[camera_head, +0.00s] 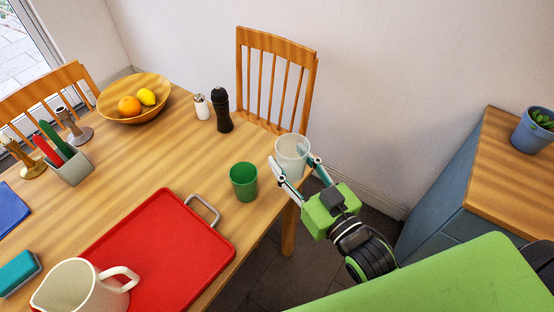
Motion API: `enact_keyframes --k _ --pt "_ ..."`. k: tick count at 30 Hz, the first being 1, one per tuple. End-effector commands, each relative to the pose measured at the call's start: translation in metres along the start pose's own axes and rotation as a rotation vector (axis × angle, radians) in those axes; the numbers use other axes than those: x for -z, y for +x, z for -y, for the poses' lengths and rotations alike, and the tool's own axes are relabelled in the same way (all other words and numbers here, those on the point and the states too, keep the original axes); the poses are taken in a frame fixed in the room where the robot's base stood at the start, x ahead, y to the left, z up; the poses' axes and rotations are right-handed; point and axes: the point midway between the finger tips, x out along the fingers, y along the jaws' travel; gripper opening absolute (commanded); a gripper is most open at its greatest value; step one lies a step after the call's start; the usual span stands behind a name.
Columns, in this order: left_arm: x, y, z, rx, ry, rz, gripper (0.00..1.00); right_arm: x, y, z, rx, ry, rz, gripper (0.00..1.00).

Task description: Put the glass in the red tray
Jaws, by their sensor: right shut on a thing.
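A clear, whitish glass (291,152) is at the right edge of the wooden table, upright. My right gripper (294,170) is shut on the glass, with a finger on either side of it. Whether the glass touches the table or is held just above it I cannot tell. The red tray (168,243) lies flat on the table to the left of and nearer than the glass, with a metal handle at its far right corner. My left gripper is not in view.
A green cup (244,181) stands between the glass and the tray. A white pitcher (78,290) stands at the tray's near left. A pepper mill (221,110), a shaker (201,107) and a fruit bowl (118,112) are farther back. The tray's middle is clear.

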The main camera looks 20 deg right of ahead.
Motion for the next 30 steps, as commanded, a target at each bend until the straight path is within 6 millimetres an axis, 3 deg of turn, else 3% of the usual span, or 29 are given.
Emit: enact_keyframes --k 5,15,21,30 --pt "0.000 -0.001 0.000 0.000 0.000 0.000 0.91 -0.006 0.017 -0.006 0.000 -0.003 -0.003 0.15" --pt "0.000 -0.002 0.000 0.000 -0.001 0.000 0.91 -0.047 0.094 -0.031 -0.001 -0.002 -0.001 0.15" --pt "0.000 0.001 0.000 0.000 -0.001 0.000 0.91 -0.077 0.116 -0.038 -0.001 -0.001 -0.001 0.15" --pt "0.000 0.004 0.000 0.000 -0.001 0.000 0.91 -0.099 0.134 -0.044 -0.001 0.000 -0.001 0.15"
